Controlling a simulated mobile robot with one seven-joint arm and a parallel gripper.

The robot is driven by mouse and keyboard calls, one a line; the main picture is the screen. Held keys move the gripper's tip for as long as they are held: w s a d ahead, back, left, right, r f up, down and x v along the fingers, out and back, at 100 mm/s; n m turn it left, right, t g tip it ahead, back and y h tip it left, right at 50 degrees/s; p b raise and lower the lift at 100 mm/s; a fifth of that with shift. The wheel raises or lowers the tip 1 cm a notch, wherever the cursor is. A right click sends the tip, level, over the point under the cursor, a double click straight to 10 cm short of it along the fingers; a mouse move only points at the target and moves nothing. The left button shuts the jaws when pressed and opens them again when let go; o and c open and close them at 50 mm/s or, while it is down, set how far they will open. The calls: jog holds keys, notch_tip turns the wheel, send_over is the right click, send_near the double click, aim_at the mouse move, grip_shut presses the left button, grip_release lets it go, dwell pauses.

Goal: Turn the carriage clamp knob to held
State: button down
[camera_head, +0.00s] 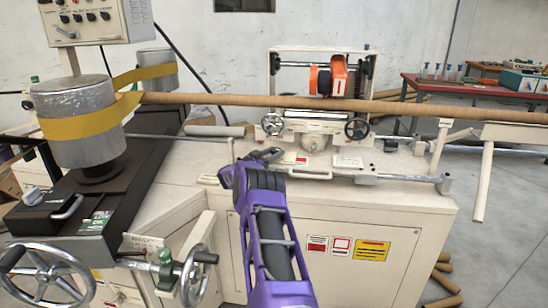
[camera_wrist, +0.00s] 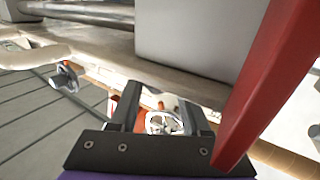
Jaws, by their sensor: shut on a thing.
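My gripper (camera_head: 262,156) ends my purple arm in front of the winder carriage (camera_head: 312,126). In the wrist view, the dark fingers of my gripper (camera_wrist: 163,112) stand on both sides of a silver spoked knob (camera_wrist: 164,123), and the jaws are shut on it. It looks like the carriage clamp knob, but I cannot read its setting. In the head view, my gripper hides what it holds.
A red bar (camera_wrist: 270,80) crosses the near right of the wrist view. A large handwheel (camera_head: 45,277) stands front left. The cream cabinet top is mostly clear at right.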

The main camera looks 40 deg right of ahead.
dwell(0.4)
jog(key=shift+c, duration=1.8)
grip_release()
jog(key=s+a+p, duration=0.1)
jog(key=s+a, duration=0.1)
jog(key=a, duration=1.5)
jog(key=shift+s+a+p, duration=0.15)
jog(key=shift+p, duration=0.15)
